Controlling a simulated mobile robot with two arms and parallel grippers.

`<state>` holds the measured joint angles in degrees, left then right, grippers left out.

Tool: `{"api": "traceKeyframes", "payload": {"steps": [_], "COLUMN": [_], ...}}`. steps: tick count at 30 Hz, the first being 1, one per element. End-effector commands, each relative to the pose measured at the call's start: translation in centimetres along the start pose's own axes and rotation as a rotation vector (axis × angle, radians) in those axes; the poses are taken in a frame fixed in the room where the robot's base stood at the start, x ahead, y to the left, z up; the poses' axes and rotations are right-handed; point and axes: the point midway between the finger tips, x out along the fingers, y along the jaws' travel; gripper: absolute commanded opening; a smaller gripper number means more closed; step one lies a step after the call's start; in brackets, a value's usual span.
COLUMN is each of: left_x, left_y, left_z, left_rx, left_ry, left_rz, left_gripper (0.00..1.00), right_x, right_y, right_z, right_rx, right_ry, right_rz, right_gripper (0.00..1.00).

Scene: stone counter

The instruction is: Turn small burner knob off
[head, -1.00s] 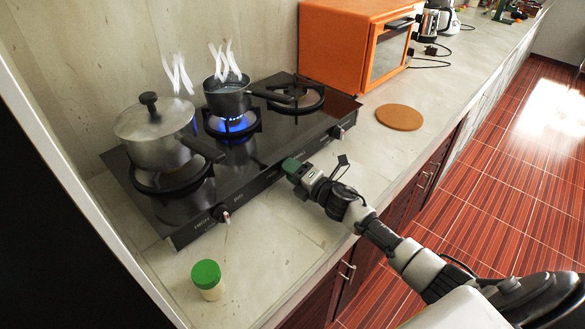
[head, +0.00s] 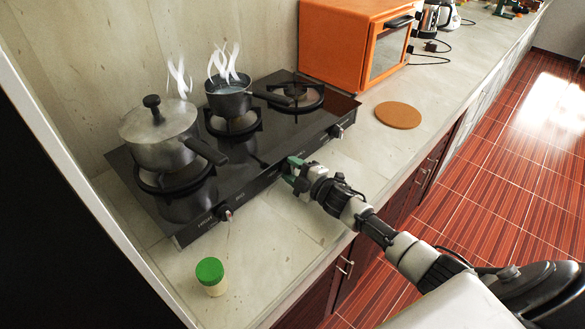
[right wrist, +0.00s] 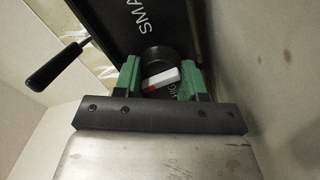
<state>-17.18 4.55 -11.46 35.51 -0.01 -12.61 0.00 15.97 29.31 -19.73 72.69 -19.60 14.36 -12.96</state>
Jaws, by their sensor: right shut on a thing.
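The black gas stove (head: 262,150) has a row of knobs on its front edge. My right gripper (head: 291,172) is at the middle knob, below the small pot's burner (head: 233,124). In the right wrist view its green fingers (right wrist: 160,80) stand on both sides of this knob (right wrist: 163,77), shut on it. The knob has a dark round base and a pale grip with a red mark, turned at a slant. No flame shows under the small pot (head: 229,100). My left gripper is not in view.
A lidded pot (head: 160,140) stands on the left burner; steam rises above both pots. Other knobs sit at the left (head: 223,212) and right (head: 337,131). A green-capped jar (head: 211,275), a round cork mat (head: 398,115) and an orange oven (head: 345,45) are on the counter.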

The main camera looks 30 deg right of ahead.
Motion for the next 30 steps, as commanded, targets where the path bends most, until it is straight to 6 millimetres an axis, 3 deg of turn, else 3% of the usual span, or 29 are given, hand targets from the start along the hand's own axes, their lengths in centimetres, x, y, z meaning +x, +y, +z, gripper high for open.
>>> {"api": "traceKeyframes", "payload": {"steps": [17, 18, 22, 30], "left_x": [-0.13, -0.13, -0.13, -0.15], "left_y": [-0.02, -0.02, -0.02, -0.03], "left_z": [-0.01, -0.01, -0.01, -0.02], "left_rx": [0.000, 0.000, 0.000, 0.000], "left_ry": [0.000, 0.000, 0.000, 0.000], "left_rz": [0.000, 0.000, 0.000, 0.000], "left_gripper": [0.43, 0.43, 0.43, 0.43], "right_x": [-0.02, -0.03, -0.03, 0.05], "right_y": [-0.01, -0.02, -0.01, 0.31], "right_z": [0.08, 0.08, 0.07, 0.05], "right_rx": [0.035, 0.035, 0.035, 0.034], "right_ry": [-0.002, -0.002, -0.002, 0.000], "right_rz": [-0.001, -0.001, 0.000, 0.005], "right_gripper": [0.17, 0.44, 0.64, 0.67]}}
